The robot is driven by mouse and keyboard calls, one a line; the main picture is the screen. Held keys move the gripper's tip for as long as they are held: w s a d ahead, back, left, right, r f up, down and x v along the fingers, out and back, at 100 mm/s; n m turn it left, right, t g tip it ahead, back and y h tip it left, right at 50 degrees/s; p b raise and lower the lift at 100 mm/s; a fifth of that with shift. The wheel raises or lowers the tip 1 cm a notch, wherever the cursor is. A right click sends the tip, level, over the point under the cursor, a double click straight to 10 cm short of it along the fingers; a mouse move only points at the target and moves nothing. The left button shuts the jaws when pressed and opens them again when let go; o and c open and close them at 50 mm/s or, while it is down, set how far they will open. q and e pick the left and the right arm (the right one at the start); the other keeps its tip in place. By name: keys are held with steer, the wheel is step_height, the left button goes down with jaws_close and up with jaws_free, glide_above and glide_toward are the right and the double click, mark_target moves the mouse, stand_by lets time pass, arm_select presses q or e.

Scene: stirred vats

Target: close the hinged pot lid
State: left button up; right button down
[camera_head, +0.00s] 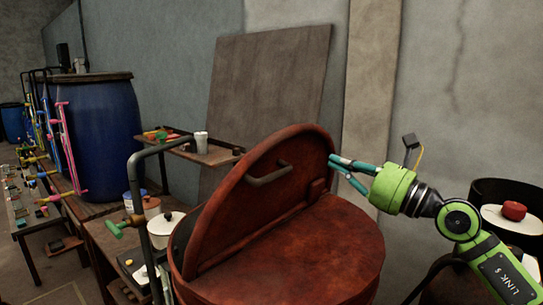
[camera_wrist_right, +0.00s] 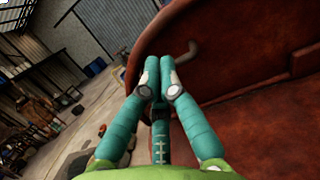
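The pot is a large rusty red vat (camera_head: 300,262) at the lower middle of the head view. Its hinged lid (camera_head: 240,195) stands raised and leaning, with a dark bar handle (camera_head: 268,175) on its face. A dark opening shows at the left below the lid. My right gripper (camera_head: 335,164) has teal fingers on a green body and is beside the lid's upper right edge; contact is unclear. In the wrist view its fingertips (camera_wrist_right: 160,64) are together with nothing seen between them, and the lid (camera_wrist_right: 220,60) lies beyond. My left gripper is out of view.
A bent grey pipe (camera_head: 140,185) stands just left of the vat. A white pot (camera_head: 165,228) is on the low table behind it. A dark drum (camera_head: 490,192) with a red-knobbed white lid (camera_head: 514,212) stands at the right. A large board (camera_head: 265,85) leans against the wall.

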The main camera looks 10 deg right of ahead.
steer(key=p, duration=0.7)
glide_toward(276, 135)
steer(key=x, duration=0.7)
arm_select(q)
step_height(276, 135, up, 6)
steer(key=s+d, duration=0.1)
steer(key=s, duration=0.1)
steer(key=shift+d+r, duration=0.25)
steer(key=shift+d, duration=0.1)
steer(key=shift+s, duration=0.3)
arm_select(e)
steer(key=shift+w, duration=0.1)
